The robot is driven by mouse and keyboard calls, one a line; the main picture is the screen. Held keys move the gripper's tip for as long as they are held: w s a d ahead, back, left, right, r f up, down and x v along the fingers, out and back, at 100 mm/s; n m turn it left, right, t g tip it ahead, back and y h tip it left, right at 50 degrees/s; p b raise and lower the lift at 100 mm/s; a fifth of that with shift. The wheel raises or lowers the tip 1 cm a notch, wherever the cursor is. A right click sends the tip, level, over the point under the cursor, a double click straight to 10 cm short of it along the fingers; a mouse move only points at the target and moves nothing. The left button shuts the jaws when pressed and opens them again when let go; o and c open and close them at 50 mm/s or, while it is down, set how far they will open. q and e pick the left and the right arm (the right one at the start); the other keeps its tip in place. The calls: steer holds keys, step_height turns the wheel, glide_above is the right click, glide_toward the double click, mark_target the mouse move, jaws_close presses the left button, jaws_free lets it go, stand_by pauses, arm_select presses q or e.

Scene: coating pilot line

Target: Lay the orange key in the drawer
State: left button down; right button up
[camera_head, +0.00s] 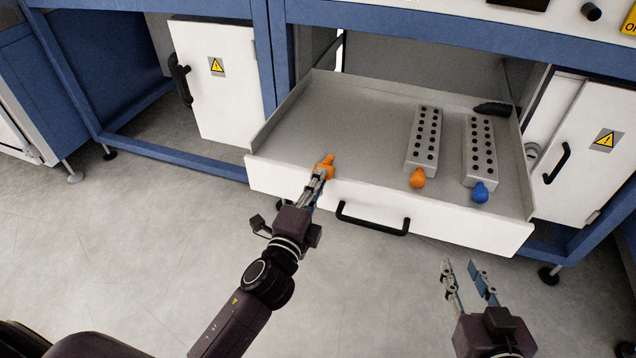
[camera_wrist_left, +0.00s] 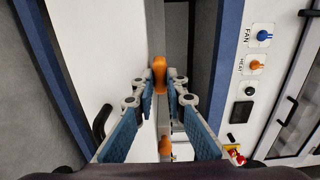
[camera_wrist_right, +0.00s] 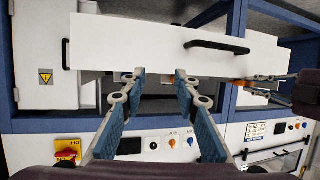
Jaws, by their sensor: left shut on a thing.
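The orange key (camera_head: 326,163) is held between the fingertips of my left gripper (camera_head: 319,178), over the left part of the drawer's front edge. In the left wrist view the key (camera_wrist_left: 159,70) shows at the closed-in fingertips. The drawer (camera_head: 300,130) is pulled out, with a white front and a grey floor. I cannot tell whether the key touches the drawer. My right gripper (camera_head: 470,282) is open and empty, in front of the drawer's right side. In the right wrist view its fingers stand apart (camera_wrist_right: 160,78).
Two grey blocks with dark holes lie in the drawer's right half, one with an orange end piece (camera_head: 417,178), one with a blue one (camera_head: 481,192). A black object (camera_head: 492,108) lies at the back right. The drawer's left half is bare. White doors (camera_head: 218,80) flank it.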

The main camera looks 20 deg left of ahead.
steer(key=shift+r, duration=0.15)
arm_select(q)
steer(key=shift+f, duration=0.25)
steer(key=c, duration=2.2)
jaws_free()
steer(key=shift+o, duration=1.3)
arm_select(e)
steer(key=shift+w+a+r+t, duration=0.15)
steer(key=shift+w+r+t, duration=0.1)
steer(key=shift+r, duration=0.2)
steer(key=shift+w+a+r+t, duration=0.15)
steer(key=shift+r+t, duration=0.1)
steer(key=shift+r, duration=0.2)
